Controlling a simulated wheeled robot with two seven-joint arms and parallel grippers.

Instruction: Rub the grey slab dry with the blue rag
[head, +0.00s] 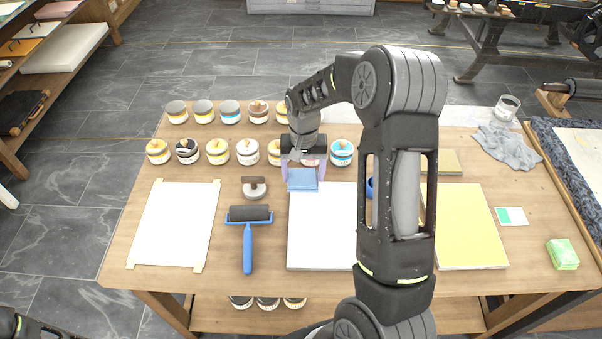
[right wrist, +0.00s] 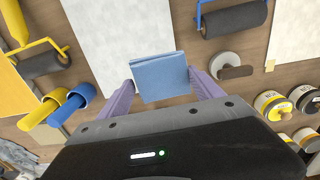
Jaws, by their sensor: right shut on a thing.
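My right gripper (head: 303,172) is shut on the folded blue rag (head: 303,181), with a lilac finger at each side of it. The right wrist view shows the rag (right wrist: 160,77) between the fingertips. The slab (head: 320,230), pale, nearly white on top with a grey edge, lies flat in the middle of the table, its right part hidden behind my arm. The rag is at the slab's far left end; I cannot tell whether it touches. The slab also shows in the right wrist view (right wrist: 115,35). My left gripper is not in view.
A blue-handled roller (head: 248,228) and a taped white sheet (head: 175,225) lie left of the slab. Several ink cans (head: 216,151) stand in rows behind. A yellow slab (head: 468,228), grey cloth (head: 507,148) and green sponge (head: 562,254) are at the right.

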